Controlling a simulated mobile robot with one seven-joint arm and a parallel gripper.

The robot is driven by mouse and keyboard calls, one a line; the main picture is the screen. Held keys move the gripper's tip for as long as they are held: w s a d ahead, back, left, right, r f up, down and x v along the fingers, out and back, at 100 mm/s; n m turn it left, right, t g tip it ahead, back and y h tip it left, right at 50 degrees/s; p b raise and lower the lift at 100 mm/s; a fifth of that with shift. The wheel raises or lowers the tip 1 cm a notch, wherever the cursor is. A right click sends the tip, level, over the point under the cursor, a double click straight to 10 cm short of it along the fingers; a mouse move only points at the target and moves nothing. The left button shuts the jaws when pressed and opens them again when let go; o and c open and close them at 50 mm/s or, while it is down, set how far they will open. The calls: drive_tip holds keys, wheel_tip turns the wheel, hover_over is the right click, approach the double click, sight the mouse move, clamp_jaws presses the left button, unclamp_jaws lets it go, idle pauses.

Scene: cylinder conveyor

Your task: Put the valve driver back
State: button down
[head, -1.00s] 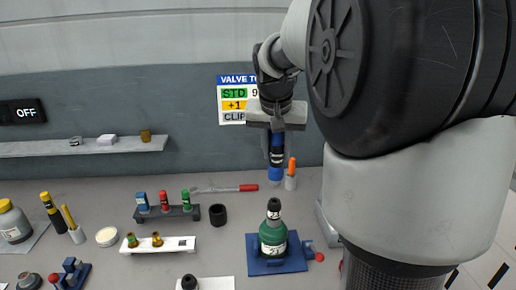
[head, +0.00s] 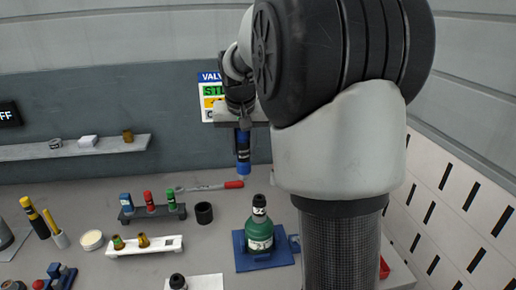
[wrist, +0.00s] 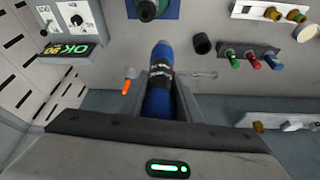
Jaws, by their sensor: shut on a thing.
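The blue driver with black bands, which I take to be the valve driver (head: 243,153), hangs upright in my gripper (head: 242,128), above the back of the bench. In the wrist view my gripper (wrist: 160,100) has a finger on each side of the driver (wrist: 159,72), shut on it. The driver's lower end looks clear of the bench. A yellow-and-black driver (head: 39,220) stands at the left. A green bottle (head: 259,232) with a black top sits in a blue base (head: 240,252).
A small rack (head: 152,213) holds blue, red and green pieces. Near it are a black ring (head: 204,213), a red-handled tool (head: 233,184) and a white rack (head: 155,247). An orange-tipped item (wrist: 128,80) stands beside my gripper. A shelf (head: 80,147) runs along the wall.

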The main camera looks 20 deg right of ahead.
drive_tip(key=w+a+f+n+y+p, duration=0.1)
drive_tip(key=w+a+f+n, duration=0.1)
drive_tip(key=w+a+f, duration=0.5)
drive_tip(key=w+a+f+n+y+p, duration=0.1)
drive_tip(key=w+a+f+n, duration=0.3)
drive_tip(key=w, duration=0.4)
wheel_tip(320, 180, down, 7)
drive_tip(key=m+b, duration=0.1)
drive_tip(key=b, duration=0.2)
drive_tip(key=shift+d+b, duration=0.2)
drive_tip(key=shift+b, duration=0.2)
wheel_tip(320, 180, down, 7)
drive_tip(key=b, duration=0.4)
drive_tip(key=shift+r+b, duration=0.15)
drive_tip(key=shift+b, duration=0.25)
idle(1.9)
drive_tip(key=c, duration=1.2)
unclamp_jaws()
drive_tip(key=shift+s, duration=0.1)
drive_tip(key=shift+r+p, duration=1.7)
drive_tip(key=shift+r, duration=1.25)
